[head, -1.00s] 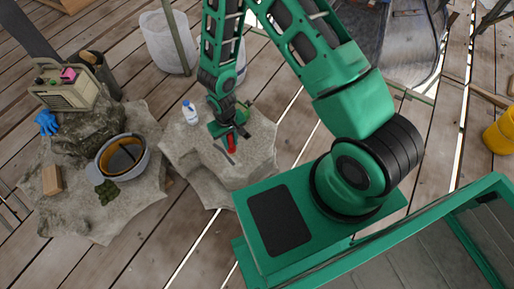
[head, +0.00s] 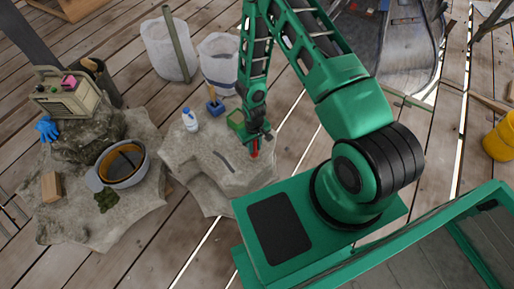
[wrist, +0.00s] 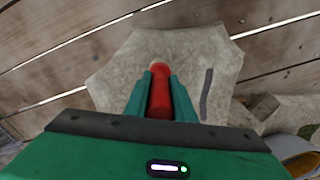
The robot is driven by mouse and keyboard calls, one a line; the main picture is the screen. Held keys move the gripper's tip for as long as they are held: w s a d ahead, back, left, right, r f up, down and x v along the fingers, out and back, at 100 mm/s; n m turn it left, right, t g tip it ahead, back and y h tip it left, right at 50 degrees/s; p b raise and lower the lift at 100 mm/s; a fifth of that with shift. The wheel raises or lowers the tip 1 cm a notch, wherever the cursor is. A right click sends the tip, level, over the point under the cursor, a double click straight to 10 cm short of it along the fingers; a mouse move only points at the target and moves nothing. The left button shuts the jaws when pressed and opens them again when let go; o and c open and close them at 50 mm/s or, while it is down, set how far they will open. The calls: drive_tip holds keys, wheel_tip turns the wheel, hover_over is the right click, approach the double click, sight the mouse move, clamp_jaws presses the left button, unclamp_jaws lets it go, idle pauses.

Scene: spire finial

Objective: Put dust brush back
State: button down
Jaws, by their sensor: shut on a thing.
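My gripper (head: 256,142) is shut on a red, roughly cylindrical thing (wrist: 159,95) with a pale tip. It may be the dust brush, but no bristles can be made out. The wrist view shows it between the two green fingers. In the head view the red thing is just below the fingers, over the right part of a pale stone block (head: 205,172). Whether it touches the stone, I cannot tell. A dark grey strip (head: 223,161) lies on the stone, left of my gripper; it also shows in the wrist view (wrist: 206,93).
A water bottle (head: 190,119), a blue item with an upright handle (head: 215,106) and a green box-like item (head: 236,120) are at the stone's far side. A helmet (head: 124,163) and a radio (head: 66,94) are on rocks at left. White bins (head: 168,50) stand behind.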

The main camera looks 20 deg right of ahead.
drive_tip(key=shift+f, duration=0.9)
drive_tip(key=c, duration=1.5)
unclamp_jaws()
drive_tip(key=shift+f, duration=0.1)
wheel_tip(320, 180, up, 12)
drive_tip(key=shift+r, duration=0.2)
